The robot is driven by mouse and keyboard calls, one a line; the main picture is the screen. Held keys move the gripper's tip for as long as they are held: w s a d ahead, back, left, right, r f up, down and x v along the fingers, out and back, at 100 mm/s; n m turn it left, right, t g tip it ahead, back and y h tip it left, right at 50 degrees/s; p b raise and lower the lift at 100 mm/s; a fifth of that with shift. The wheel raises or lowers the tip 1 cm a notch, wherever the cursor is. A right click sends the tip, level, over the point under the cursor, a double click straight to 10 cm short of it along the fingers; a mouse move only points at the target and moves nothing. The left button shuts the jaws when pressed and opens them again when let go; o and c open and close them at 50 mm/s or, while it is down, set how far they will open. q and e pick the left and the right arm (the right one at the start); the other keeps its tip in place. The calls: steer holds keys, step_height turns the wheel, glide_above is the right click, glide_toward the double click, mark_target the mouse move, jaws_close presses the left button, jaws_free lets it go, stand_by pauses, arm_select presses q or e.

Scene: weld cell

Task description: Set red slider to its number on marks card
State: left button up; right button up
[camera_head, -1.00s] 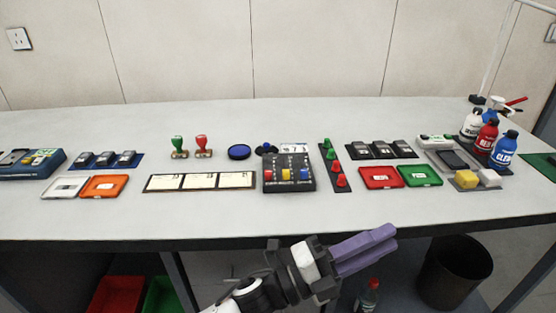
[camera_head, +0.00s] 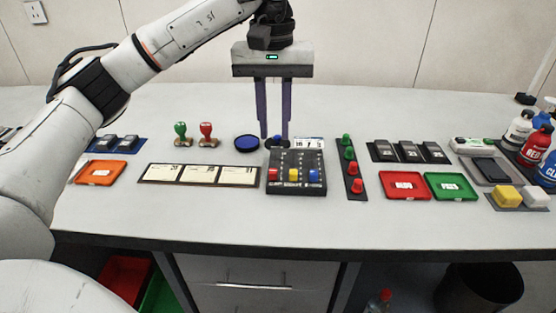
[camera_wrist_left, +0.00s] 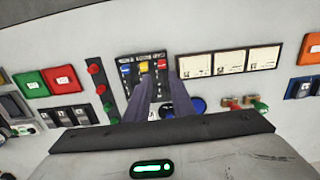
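The black slider box (camera_head: 296,186) lies in the middle of the table with red, yellow and blue sliders side by side. The red slider (camera_head: 278,175) is the leftmost, at the near part of its track. In the left wrist view the red slider (camera_wrist_left: 161,64) is the rightmost. The white marks card (camera_head: 308,143) stands behind the box; its digits are too small to read surely. My left gripper (camera_head: 275,137) points down, open and empty, above the area behind the box's left part. In the left wrist view its fingers (camera_wrist_left: 161,78) cover part of the box. My right gripper is out of view.
A blue round pad (camera_head: 247,143) lies left of the fingers. Green and red stamps (camera_head: 206,134) stand further left. A card strip (camera_head: 198,175) lies left of the box, and a strip of green and red pegs (camera_head: 355,182) lies right of it. The front table strip is clear.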

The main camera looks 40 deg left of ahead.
mark_target(273, 170)
arm_select(q)
steer(key=f, duration=1)
steer(key=shift+a+b, duration=0.25)
steer(key=shift+b, duration=0.15)
jaws_close()
